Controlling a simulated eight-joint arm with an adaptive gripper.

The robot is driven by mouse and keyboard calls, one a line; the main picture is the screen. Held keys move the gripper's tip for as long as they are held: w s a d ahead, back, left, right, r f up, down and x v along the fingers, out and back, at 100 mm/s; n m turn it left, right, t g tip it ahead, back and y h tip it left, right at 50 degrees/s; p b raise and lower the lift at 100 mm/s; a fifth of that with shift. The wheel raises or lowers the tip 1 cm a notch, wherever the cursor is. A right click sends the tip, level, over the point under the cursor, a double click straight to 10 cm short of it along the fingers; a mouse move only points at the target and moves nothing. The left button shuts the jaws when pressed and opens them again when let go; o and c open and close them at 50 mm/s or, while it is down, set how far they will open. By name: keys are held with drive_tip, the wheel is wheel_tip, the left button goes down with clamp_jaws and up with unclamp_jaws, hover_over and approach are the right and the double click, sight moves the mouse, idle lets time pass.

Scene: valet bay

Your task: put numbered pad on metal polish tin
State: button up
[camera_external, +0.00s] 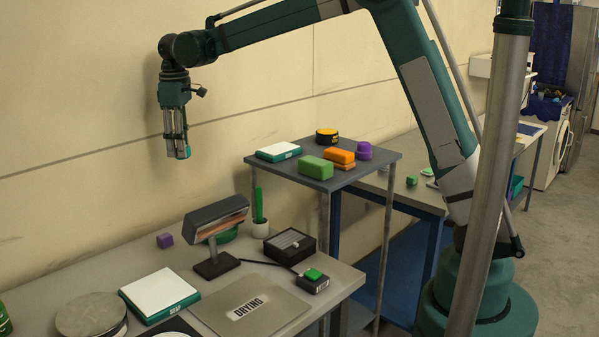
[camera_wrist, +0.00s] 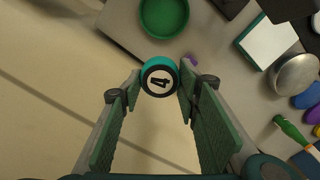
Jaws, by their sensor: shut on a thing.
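My gripper (camera_external: 178,148) hangs in the air by the wall, above the left of the bench. It is shut on the numbered pad (camera_wrist: 159,77), a round teal piece with a black "4" on a white disc. The pad sits between the fingertips in the wrist view, and its teal edge (camera_external: 184,153) shows at the fingertips in the external view. A black and yellow round tin (camera_external: 327,136) stands on the raised shelf, and a wide beige-topped round tin (camera_external: 90,315) stands at the bench's lower left. I cannot read which is the metal polish tin.
The raised shelf (camera_external: 385,157) also holds a white-topped teal box (camera_external: 278,152), green block (camera_external: 315,168), orange block (camera_external: 341,156) and purple piece (camera_external: 364,151).

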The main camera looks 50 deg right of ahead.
drive_tip(key=s+d+r+m, duration=0.1)
drive_tip(key=d+r+m, duration=0.2)
drive_tip(key=d, duration=1.3)
drive_tip(key=s+d+r+m, duration=0.2)
drive_tip(key=d+r+m, duration=0.1)
drive_tip(key=d, duration=1.3)
drive_tip(key=d+f+p, duration=0.1)
drive_tip(key=d+f, duration=0.2)
drive_tip(key=d, duration=0.9)
drive_tip(key=d+f+p, duration=0.1)
drive_tip(key=d+f, duration=0.2)
drive_tip(key=d, duration=1)
drive_tip(key=d+f+p, duration=0.1)
drive_tip(key=d+f, duration=0.3)
drive_tip(key=d, duration=0.9)
drive_tip(key=shift+s+p, duration=0.3)
drive_tip(key=shift+p, duration=0.05)
drive_tip(key=s+d+f+p, duration=0.1)
drive_tip(key=s+d+f, duration=0.2)
drive_tip(key=d, duration=0.5)
drive_tip(key=s+d+f+p, duration=0.1)
drive_tip(key=s+d+f, duration=0.2)
drive_tip(key=d, duration=0.5)
drive_tip(key=s+d+f+p, duration=0.1)
drive_tip(key=s+d+f, duration=0.2)
drive_tip(key=d, duration=0.6)
drive_tip(key=shift+s+f, duration=0.35)
drive_tip(key=shift+s, duration=0.9)
drive_tip(key=shift+d, duration=0.1)
